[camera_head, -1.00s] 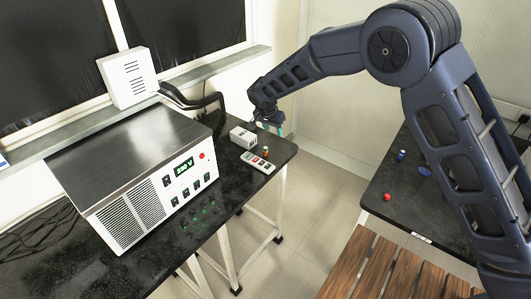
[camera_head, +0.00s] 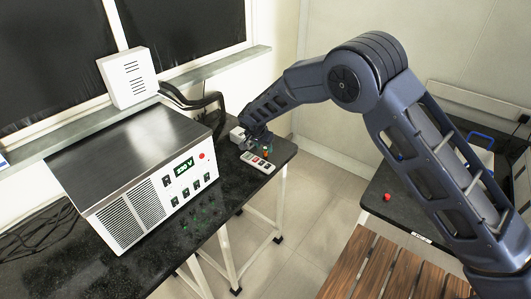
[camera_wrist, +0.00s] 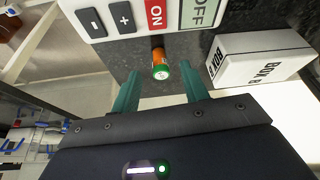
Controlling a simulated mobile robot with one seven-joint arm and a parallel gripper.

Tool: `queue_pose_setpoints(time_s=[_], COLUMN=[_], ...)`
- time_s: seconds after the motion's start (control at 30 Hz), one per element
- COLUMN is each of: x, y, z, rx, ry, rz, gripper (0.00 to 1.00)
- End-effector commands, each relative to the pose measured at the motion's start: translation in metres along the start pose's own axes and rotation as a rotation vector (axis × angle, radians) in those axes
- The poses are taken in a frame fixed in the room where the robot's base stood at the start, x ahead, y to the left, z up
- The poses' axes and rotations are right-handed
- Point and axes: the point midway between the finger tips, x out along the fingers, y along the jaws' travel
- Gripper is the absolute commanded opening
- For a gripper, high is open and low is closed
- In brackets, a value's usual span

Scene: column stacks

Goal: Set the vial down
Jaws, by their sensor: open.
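The vial (camera_wrist: 160,66) is orange with a green end and a pale tip. It stands on the dark bench, its end facing the wrist camera. It also shows in the head view (camera_head: 266,149), small and partly behind my gripper. My gripper (camera_wrist: 158,78) is open, with one teal finger on each side of the vial in the wrist view. I cannot tell whether either finger touches it. In the head view my gripper (camera_head: 255,143) is low over the bench's far end.
A white button panel (camera_wrist: 150,14) with ON and OFF keys lies close to the vial. A white box (camera_wrist: 262,60) marked BOX B sits right of it. A large power unit (camera_head: 135,165) fills the bench's near part. A second bench (camera_head: 405,205) holds a red object (camera_head: 387,197).

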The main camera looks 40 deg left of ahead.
Motion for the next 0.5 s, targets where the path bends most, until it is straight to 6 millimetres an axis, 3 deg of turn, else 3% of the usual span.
queue_pose_setpoints(time_s=[0.23,0.5], x=[0.034,0.039], y=[0.0,0.0], z=[-0.001,-0.001], rx=[0.001,0.0], ry=[-0.001,0.0], rz=[0.001,0.0], gripper=[0.45,0.45])
